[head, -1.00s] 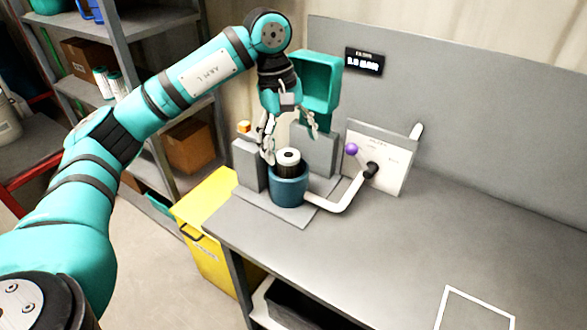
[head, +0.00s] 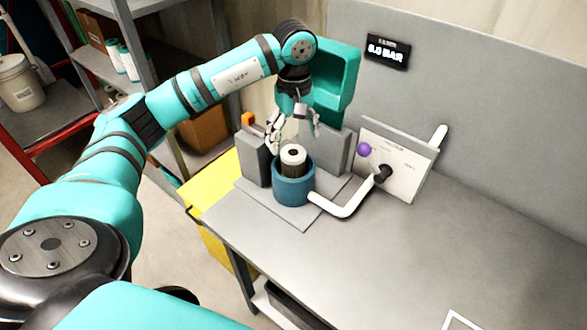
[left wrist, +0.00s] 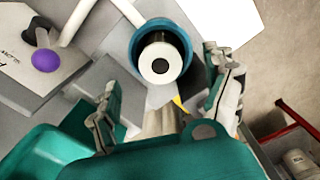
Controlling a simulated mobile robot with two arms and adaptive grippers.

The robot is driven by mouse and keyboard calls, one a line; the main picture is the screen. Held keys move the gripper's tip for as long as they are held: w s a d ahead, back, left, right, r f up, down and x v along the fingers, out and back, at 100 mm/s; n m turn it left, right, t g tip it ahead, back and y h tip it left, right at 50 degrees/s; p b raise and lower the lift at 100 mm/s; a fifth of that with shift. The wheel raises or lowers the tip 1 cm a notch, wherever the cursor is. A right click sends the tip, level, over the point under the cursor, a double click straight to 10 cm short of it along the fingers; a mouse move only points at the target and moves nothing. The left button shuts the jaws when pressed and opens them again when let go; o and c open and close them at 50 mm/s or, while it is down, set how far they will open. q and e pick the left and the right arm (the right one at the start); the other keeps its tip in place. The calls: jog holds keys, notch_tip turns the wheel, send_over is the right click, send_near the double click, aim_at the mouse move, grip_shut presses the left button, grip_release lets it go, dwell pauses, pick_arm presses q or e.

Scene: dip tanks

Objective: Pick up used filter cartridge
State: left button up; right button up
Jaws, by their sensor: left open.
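The used filter cartridge (head: 293,157) stands upright in a blue, open-topped housing (head: 293,192) on the bench. Its white top with a dark centre hole sticks out above the rim. In the left wrist view the cartridge (left wrist: 160,62) shows from above, inside the round blue housing (left wrist: 187,42). My left gripper (head: 295,140) is open and empty, pointing down just above and behind the cartridge, apart from it. In the left wrist view its fingers (left wrist: 160,80) are spread to either side of the cartridge. The cartridge's lower part is hidden in the housing. My right gripper is not in view.
Grey blocks (head: 253,158) flank the housing, and a teal open box-like cover (head: 337,85) stands behind. A white pipe (head: 345,209) runs to a panel (head: 400,160) with a purple knob (head: 364,150). A yellow bin (head: 213,200) stands left. The bench (head: 420,250) is clear at right.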

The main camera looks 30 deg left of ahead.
aim_at(293, 152)
pick_arm(q)
notch_tip(293, 152, down, 3)
jog(key=shift+r+p, duration=0.1)
jog(key=shift+p, duration=0.2)
jog(key=shift+f+p, duration=0.2)
jog(key=shift+p, duration=0.1)
jog(key=f, duration=0.1)
jog(key=f+p, duration=0.2)
jog(key=shift+w+a+f, duration=0.2)
jog(key=shift+a+f, duration=0.05)
jog(key=shift+f, duration=0.65)
grip_shut()
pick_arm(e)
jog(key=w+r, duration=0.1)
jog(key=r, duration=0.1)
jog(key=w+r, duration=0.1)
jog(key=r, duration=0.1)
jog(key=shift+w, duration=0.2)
